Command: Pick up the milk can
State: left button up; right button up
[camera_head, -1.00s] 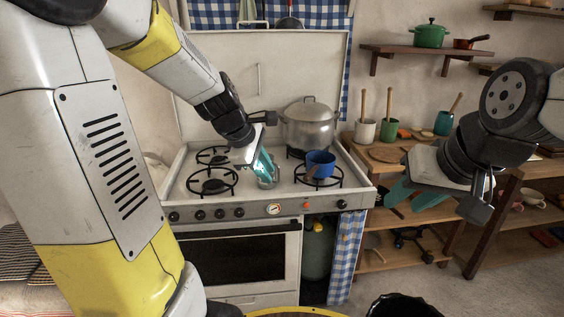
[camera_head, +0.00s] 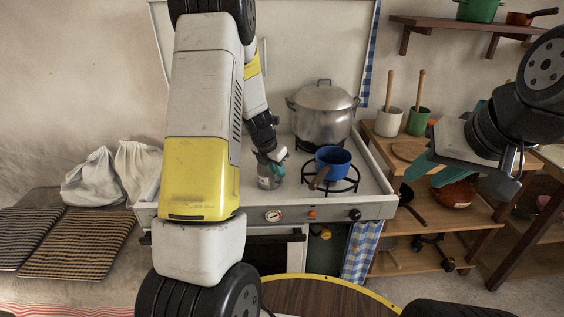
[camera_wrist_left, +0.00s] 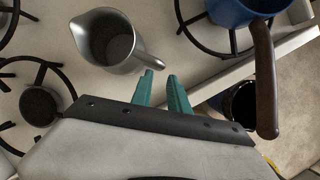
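The milk can, a grey metal jug, stands upright on the stove top beside the blue saucepan; it shows in the head view (camera_head: 267,182) and the left wrist view (camera_wrist_left: 112,42). Its handle points toward my left gripper (camera_wrist_left: 161,76). The teal fingers are apart, with the handle's end just at or between their tips; I cannot tell if they touch it. In the head view, my left gripper (camera_head: 277,160) partly covers the can. My right gripper (camera_head: 430,172) hangs at the right, fingers apart and empty, away from the can.
The blue saucepan (camera_head: 333,160) stands close right of the can, its brown handle (camera_wrist_left: 265,80) sticking out over the stove's front edge. A large lidded pot (camera_head: 321,112) stands behind. Shelves (camera_head: 450,240) stand at right.

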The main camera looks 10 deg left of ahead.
aim_at(267, 180)
pick_arm(q)
jog(key=x, duration=0.5)
jog(key=shift+w, duration=0.2)
grip_shut()
dwell(1.1)
